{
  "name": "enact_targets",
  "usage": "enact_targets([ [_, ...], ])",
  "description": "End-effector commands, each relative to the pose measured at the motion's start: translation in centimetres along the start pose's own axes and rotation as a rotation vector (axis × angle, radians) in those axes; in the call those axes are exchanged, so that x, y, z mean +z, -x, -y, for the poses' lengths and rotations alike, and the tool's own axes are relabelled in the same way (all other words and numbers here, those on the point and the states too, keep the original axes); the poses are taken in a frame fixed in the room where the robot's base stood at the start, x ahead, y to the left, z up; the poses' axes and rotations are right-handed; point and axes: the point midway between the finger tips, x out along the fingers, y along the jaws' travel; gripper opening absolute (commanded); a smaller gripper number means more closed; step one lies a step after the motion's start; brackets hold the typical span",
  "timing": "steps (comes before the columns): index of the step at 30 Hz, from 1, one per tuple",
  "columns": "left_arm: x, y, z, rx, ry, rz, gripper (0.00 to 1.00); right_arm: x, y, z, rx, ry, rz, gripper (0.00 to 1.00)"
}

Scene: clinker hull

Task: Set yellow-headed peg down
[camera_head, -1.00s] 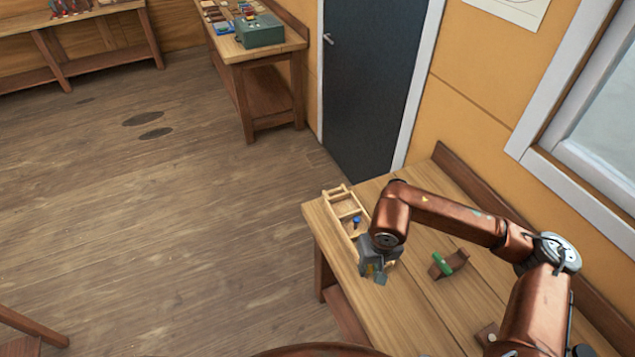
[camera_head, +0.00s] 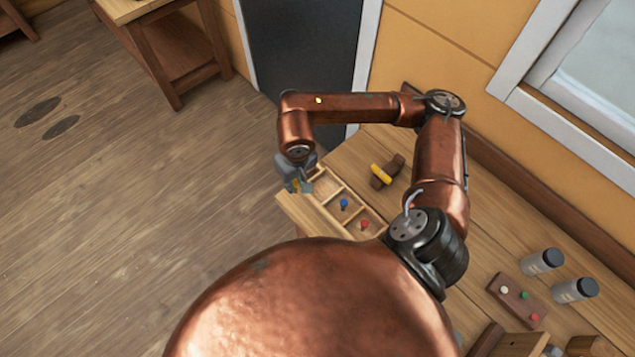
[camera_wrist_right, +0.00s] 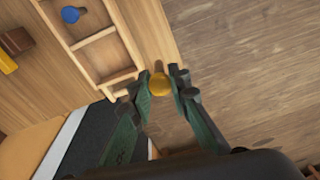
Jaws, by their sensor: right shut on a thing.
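I cannot tell how high the peg is held. My left gripper is not in view.
The tray's compartments hold a blue-headed peg (camera_head: 343,204) and a red-headed peg (camera_head: 364,225). A yellow piece on a dark block (camera_head: 386,171) lies behind the tray. Two grey cylinders (camera_head: 541,262) and a brown board with coloured pegs (camera_head: 516,299) stand at right.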

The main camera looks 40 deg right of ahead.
Motion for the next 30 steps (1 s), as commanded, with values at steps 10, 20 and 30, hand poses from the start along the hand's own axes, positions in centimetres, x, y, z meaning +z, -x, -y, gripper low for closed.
enact_targets([
  [10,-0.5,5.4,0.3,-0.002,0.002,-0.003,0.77,8.4,2.5,-4.8,0.013,-0.07,0.001,0.08],
  [20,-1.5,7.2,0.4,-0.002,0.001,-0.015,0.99,12.6,3.9,-6.6,0.029,-0.087,-0.003,0.08],
  [30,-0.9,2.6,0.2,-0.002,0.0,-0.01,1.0,11.4,2.4,-7.1,0.032,-0.085,-0.008,0.08],
])
